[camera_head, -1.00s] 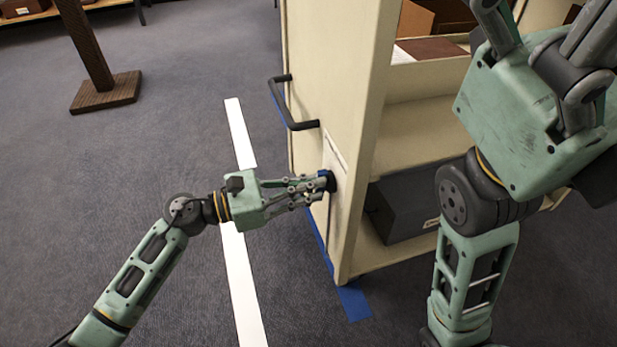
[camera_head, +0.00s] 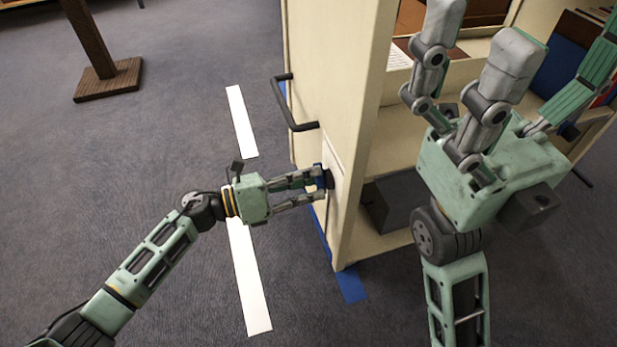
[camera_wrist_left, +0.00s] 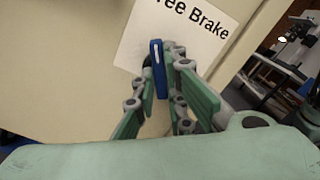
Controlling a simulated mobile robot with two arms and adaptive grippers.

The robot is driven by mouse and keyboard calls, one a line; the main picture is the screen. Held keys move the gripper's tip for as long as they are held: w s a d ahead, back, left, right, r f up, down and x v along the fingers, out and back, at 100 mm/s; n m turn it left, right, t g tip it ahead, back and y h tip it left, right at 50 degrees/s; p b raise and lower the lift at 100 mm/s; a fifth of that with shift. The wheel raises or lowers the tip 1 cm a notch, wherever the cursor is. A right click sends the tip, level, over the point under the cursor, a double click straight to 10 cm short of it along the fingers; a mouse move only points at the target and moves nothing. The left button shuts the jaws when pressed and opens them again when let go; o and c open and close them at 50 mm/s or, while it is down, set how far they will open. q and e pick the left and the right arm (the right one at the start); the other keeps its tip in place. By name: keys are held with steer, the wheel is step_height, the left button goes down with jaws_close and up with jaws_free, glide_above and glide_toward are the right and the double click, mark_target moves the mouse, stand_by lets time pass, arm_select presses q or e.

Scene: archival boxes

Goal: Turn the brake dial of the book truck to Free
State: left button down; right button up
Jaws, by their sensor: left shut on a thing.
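The book truck (camera_head: 336,85) is a cream cabinet with a black handle (camera_head: 292,112) on its end panel. The brake dial (camera_head: 328,178) sits low on that panel. In the left wrist view the dial is a blue bar (camera_wrist_left: 157,70) with a white line, on a white label (camera_wrist_left: 195,45) reading "ree Brake", its left part cut off. The bar's upper end lies below the letters "ree". My left gripper (camera_head: 318,184) is shut on the dial, fingers on both sides of the bar. My right gripper (camera_head: 490,60) is open and empty in front of the shelves, fingers spread upward.
A grey box (camera_head: 395,200) stands on the truck's bottom shelf. Blue tape (camera_head: 350,285) marks the floor at the truck's base. White floor strips (camera_head: 250,280) run to its left. A brown wooden stand (camera_head: 105,80) is at the back left. The carpet between is clear.

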arm_select(q)
steer(key=shift+n, duration=0.3)
steer(key=c, duration=1.8)
jaws_free()
steer(key=v, duration=1.2)
